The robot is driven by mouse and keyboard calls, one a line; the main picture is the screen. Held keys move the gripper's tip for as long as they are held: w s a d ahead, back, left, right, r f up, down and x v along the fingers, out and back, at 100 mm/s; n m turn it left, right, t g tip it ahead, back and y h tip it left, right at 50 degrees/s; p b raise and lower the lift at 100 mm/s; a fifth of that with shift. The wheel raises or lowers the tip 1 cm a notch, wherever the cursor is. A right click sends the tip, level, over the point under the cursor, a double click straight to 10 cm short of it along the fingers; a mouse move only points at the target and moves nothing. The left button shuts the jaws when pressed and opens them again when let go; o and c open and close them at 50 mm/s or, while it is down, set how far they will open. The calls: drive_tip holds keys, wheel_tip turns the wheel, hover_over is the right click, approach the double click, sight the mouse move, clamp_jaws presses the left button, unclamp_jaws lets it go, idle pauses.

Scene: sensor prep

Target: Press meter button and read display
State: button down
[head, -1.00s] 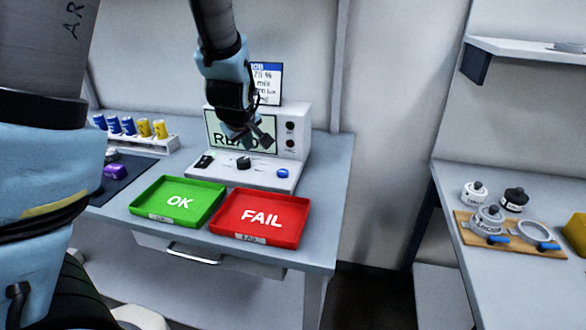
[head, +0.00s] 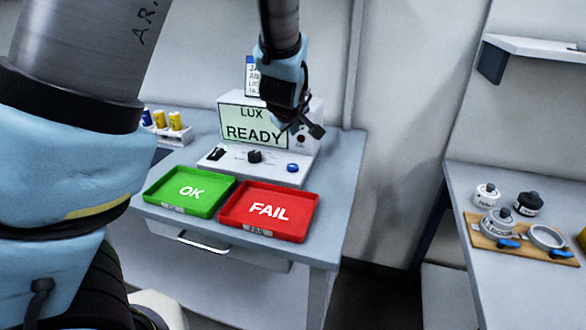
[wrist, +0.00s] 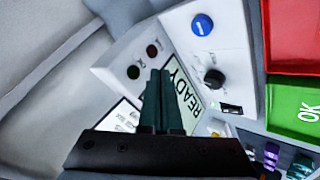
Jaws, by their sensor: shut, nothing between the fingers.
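The meter (head: 222,165) is a pale grey console on the table, with a screen (head: 252,125) that reads "LUX READY" in the head view. On its sloped front are a black knob (head: 255,156), a black switch (head: 217,153) and a blue button (head: 293,168). The blue button also shows in the wrist view (wrist: 202,25), clear of the fingers. My gripper (head: 316,131) is shut and empty, above the right side of the meter and apart from the button. In the wrist view the closed fingers (wrist: 161,100) cover part of the screen.
A green OK tray (head: 188,191) and a red FAIL tray (head: 268,211) lie in front of the meter. Several yellow and blue cylinders (head: 160,119) stand at left. A card with text (head: 251,76) is partly hidden behind my arm. A side table at right holds a wooden board (head: 488,238) with metal parts.

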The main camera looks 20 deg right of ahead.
sight(293, 169)
wheel_tip(293, 169, down, 8)
drive_tip(key=b, duration=0.6)
drive_tip(key=shift+f, duration=0.15)
idle(1.6)
drive_tip(key=shift+f+b, duration=0.3)
drive_tip(key=shift+b, duration=0.1)
drive_tip(key=shift+f+b, duration=0.4)
drive_tip(key=shift+f, duration=0.1)
idle(0.5)
drive_tip(key=shift+r, duration=0.1)
drive_tip(key=shift+r+p, duration=0.75)
drive_tip(key=shift+r, duration=0.05)
wheel_tip(293, 169, up, 5)
drive_tip(key=p, duration=0.4)
drive_tip(key=shift+r, duration=0.1)
